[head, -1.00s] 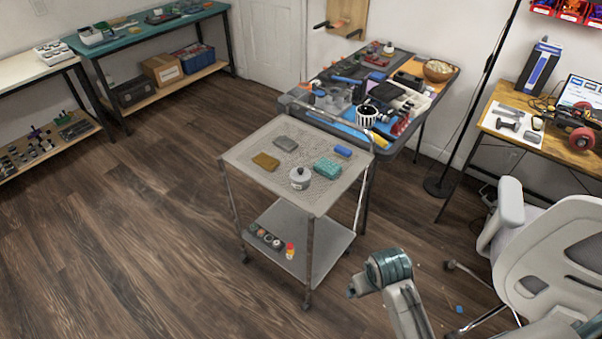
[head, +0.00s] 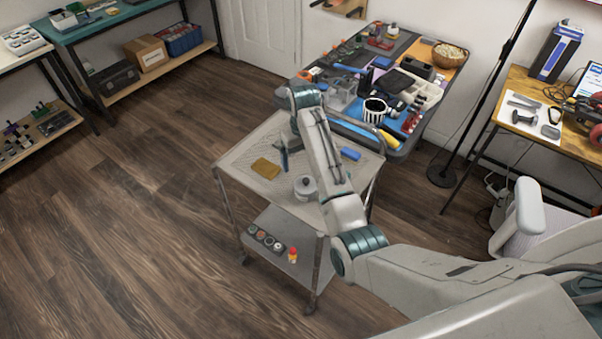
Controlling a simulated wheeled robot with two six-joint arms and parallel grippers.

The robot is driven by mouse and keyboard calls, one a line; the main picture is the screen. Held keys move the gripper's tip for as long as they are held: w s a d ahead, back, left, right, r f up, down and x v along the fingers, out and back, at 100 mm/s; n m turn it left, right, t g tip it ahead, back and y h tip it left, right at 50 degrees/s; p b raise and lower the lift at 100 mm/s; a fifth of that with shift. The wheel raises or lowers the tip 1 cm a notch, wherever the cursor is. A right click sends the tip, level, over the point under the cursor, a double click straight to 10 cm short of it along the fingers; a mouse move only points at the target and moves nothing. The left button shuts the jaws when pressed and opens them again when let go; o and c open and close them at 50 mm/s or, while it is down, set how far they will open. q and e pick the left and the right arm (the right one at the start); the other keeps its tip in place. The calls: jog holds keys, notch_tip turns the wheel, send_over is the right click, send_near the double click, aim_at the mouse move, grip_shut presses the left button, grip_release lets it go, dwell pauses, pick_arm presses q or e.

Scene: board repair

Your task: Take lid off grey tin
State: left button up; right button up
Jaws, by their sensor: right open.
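The grey tin (head: 304,190) stands upright on the top shelf of the metal cart (head: 240,162), near its front edge. Its lid (head: 305,181), with a dark knob, is on it. My right arm reaches in from the lower right and passes over the cart close beside the tin. My right gripper (head: 284,160) points down over the cart, to the left of the tin and apart from it. It is open and seems empty; the fingers are small and partly hidden by the wrist. My left gripper is not in view.
A brown block (head: 265,168) lies left of the gripper and a blue block (head: 350,154) lies right of the arm. My arm hides the shelf's middle. Small jars and a red-topped bottle (head: 293,255) stand on the lower shelf. A cluttered table (head: 400,150) adjoins the cart behind.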

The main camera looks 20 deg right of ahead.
aim_at(306, 179)
jog(key=f, duration=0.1)
jog(key=s+f, duration=0.1)
jog(key=f, duration=0.1)
jog(key=shift+s+f+p, duration=0.25)
jog(key=shift+f+p, duration=0.15)
jog(key=shift+w+f, duration=0.15)
jog(key=shift+f, duration=0.2)
jog(key=f, duration=0.1)
jog(key=f+p, duration=0.1)
jog(key=f, duration=0.2)
jog(key=shift+d+f+p, duration=0.2)
jog(key=shift+d+p, duration=0.05)
jog(key=shift+p, duration=0.1)
jog(key=shift+f, duration=0.25)
jog(key=shift+w+f, duration=0.1)
jog(key=shift+c, duration=0.4)
jog(key=c, duration=0.7)
jog(key=shift+c, duration=1.4)
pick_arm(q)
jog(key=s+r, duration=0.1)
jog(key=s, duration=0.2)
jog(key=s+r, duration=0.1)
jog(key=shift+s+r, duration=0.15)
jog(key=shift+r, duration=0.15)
